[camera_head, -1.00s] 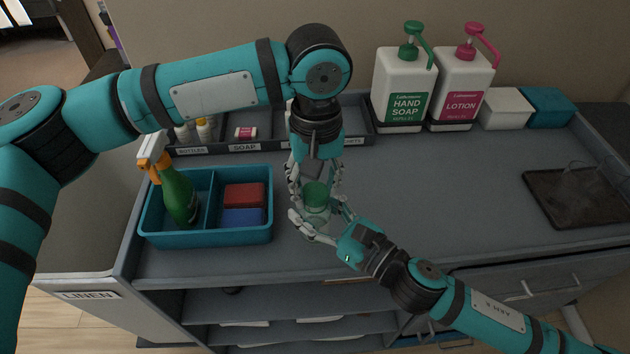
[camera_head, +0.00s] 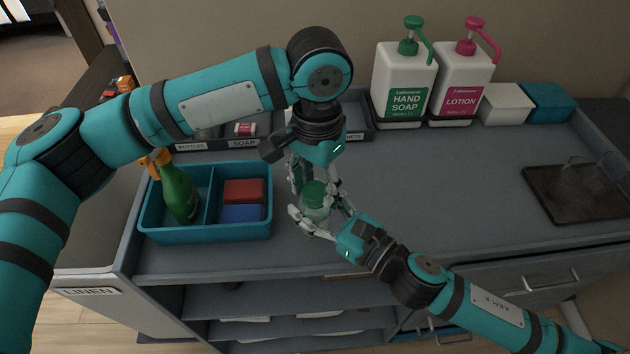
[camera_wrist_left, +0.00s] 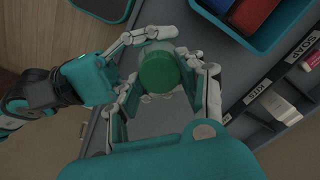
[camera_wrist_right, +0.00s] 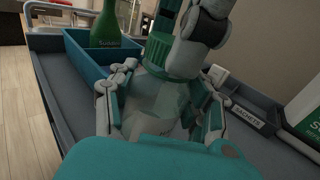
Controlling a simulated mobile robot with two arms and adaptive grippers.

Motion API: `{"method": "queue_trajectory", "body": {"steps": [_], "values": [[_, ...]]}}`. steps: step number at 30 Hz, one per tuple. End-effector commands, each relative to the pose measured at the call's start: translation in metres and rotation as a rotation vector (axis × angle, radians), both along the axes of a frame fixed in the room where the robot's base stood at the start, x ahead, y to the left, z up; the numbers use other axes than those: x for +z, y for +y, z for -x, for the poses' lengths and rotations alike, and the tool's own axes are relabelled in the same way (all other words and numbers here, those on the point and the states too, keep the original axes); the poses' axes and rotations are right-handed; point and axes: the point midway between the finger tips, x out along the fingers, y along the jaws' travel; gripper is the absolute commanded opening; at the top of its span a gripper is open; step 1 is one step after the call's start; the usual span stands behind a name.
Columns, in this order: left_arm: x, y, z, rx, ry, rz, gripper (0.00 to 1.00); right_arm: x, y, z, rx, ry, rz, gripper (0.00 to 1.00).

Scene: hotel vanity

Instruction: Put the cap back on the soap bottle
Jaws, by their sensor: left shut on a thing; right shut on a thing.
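The soap bottle is small and clear; its body (camera_wrist_right: 155,100) shows between the fingers of my right gripper (camera_head: 322,222), which is shut on it above the cart top. The green ribbed cap (camera_head: 314,192) sits at the bottle's mouth, upright. It also shows in the left wrist view (camera_wrist_left: 160,70) and the right wrist view (camera_wrist_right: 172,58). My left gripper (camera_head: 316,183) comes from above, its fingers shut around the cap. The fingers hide part of the neck, so I cannot tell whether the cap is fully seated.
A teal caddy (camera_head: 207,201) with a green spray bottle (camera_head: 178,192) and red and blue blocks stands left of the grippers. Behind are a labelled tray (camera_head: 358,122) and hand soap (camera_head: 404,80) and lotion (camera_head: 461,80) pumps. The cart top to the right is clear up to a dark tray (camera_head: 578,193).

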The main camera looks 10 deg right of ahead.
Motion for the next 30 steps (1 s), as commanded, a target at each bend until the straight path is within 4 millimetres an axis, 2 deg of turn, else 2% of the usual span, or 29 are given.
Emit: {"method": "queue_trajectory", "body": {"steps": [30], "values": [[-0.0006, 0.0022, 0.0023, -2.331, 0.023, 0.009, 0.28, -0.0009, 0.0001, 0.0005, 0.001, 0.002, 0.001, 0.0]]}}
